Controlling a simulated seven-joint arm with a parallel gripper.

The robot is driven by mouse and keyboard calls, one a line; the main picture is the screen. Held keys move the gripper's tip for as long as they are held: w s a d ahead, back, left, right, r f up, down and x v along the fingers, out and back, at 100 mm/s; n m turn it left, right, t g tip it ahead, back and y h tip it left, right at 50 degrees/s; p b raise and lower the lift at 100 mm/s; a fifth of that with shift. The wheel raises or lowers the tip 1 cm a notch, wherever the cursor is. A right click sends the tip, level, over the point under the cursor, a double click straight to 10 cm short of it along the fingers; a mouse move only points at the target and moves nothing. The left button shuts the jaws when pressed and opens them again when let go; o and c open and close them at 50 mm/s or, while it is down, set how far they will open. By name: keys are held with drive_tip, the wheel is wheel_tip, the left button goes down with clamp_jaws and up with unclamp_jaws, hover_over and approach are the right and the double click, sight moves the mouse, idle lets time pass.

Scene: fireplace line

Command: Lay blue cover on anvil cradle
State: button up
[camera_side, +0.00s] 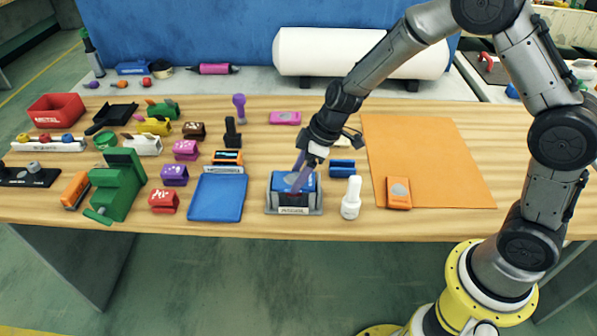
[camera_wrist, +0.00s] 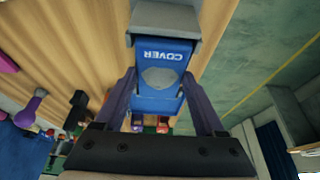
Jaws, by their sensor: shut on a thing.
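The blue cover (camera_side: 281,184) with a pale grey patch is at the anvil cradle (camera_side: 292,211), a grey base with a label on its front. In the wrist view the blue cover (camera_wrist: 160,58) shows the word COVER upside down. My gripper (camera_side: 298,178) points down over the cover, with its purple fingers shut on the cover's two sides. The wrist view also shows the gripper (camera_wrist: 159,82) around the cover. The cover appears level above a dark body in the cradle; I cannot tell whether it rests fully on it.
A blue tray (camera_side: 217,197) lies left of the cradle. A white bottle (camera_side: 351,198) stands close on the right, with a blue block (camera_side: 342,168) behind it. An orange mat (camera_side: 430,150) holds an orange box (camera_side: 398,193). A green machine (camera_side: 119,185) and several small parts crowd the left.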

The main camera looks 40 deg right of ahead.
drive_tip(key=o, duration=1.4)
drive_tip(key=v, duration=1.3)
drive_tip(key=shift+r, duration=0.3)
drive_tip(key=shift+s+d, duration=0.1)
drive_tip(key=shift+d, duration=0.05)
